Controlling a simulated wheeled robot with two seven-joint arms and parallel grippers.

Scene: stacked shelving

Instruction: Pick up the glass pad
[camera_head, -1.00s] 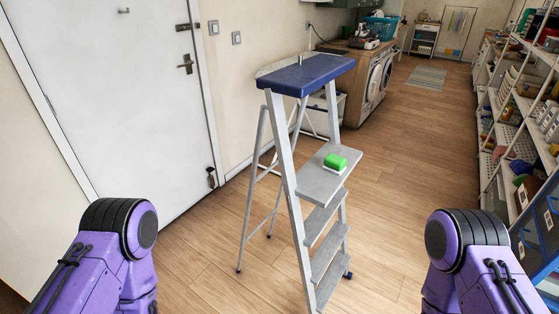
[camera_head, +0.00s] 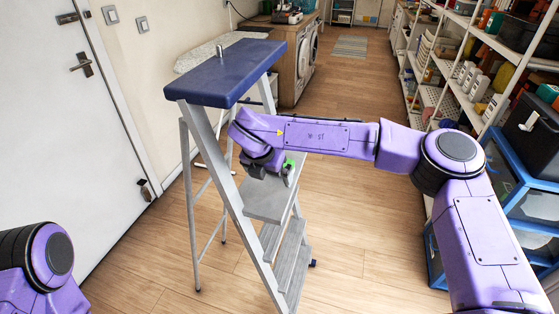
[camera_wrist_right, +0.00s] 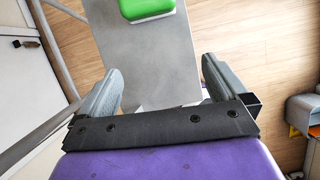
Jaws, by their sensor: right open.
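The glass pad, green with a white underside, lies on the grey upper step (camera_head: 262,206) of the stepladder. In the head view only a bit of the green pad (camera_head: 291,163) shows, the rest hidden behind my right gripper and wrist. In the right wrist view the pad (camera_wrist_right: 147,9) is cut off by the top edge, beyond my fingertips. My right gripper (camera_head: 280,174) is above the step beside the pad. In the right wrist view the gripper (camera_wrist_right: 160,66) has its fingers wide apart with nothing between them. My left gripper is out of view.
The ladder's blue top (camera_head: 228,72) rises just left of my right forearm, with its grey side rail close to the wrist. White shelving (camera_head: 440,92) and blue drawers (camera_head: 530,205) stand at the right. A white door (camera_head: 60,130) is at the left. Open floor lies behind the ladder.

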